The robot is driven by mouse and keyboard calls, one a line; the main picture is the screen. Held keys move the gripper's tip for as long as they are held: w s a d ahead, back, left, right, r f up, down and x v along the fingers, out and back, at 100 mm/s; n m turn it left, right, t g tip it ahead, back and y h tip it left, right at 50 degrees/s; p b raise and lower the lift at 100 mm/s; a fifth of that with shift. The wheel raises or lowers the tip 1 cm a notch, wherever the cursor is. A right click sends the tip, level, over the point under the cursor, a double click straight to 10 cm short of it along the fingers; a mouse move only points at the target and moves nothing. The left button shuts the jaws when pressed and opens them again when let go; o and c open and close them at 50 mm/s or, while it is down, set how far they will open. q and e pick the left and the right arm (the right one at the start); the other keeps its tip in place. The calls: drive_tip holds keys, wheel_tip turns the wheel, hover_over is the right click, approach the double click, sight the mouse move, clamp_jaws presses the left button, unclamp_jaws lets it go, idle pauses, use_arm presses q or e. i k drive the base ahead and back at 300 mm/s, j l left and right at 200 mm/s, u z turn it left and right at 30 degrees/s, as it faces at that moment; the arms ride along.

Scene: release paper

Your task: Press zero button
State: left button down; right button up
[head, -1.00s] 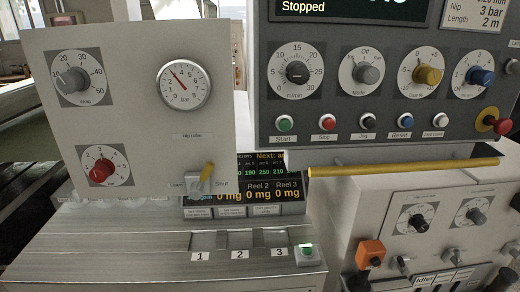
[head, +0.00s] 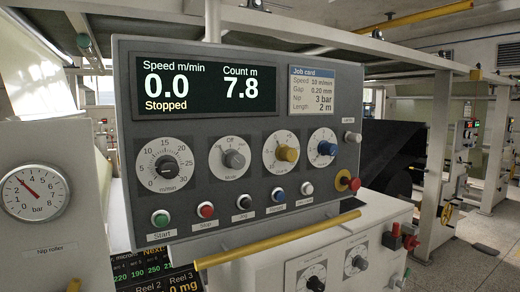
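A grey control panel (head: 225,130) fills the middle of the head view. Its lower row holds a green Start button (head: 161,218), a red Stop button (head: 206,210), a black Jog button (head: 243,201), a blue button (head: 278,194) and a pale button (head: 307,188). The labels of the blue and pale buttons are too small to read surely, so I cannot tell which is zero. The display (head: 205,84) reads speed 0.0, Stopped, and count 7.8 m. Neither of my grippers is in view.
Several knobs sit above the buttons, including a speed dial (head: 166,166). A red mushroom button (head: 347,181) on yellow is at the lower right. A yellow bar (head: 275,240) runs below the panel. A pressure gauge (head: 36,193) is at the left.

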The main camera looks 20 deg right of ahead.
sight(308, 190)
drive_tip(key=z, duration=1.25)
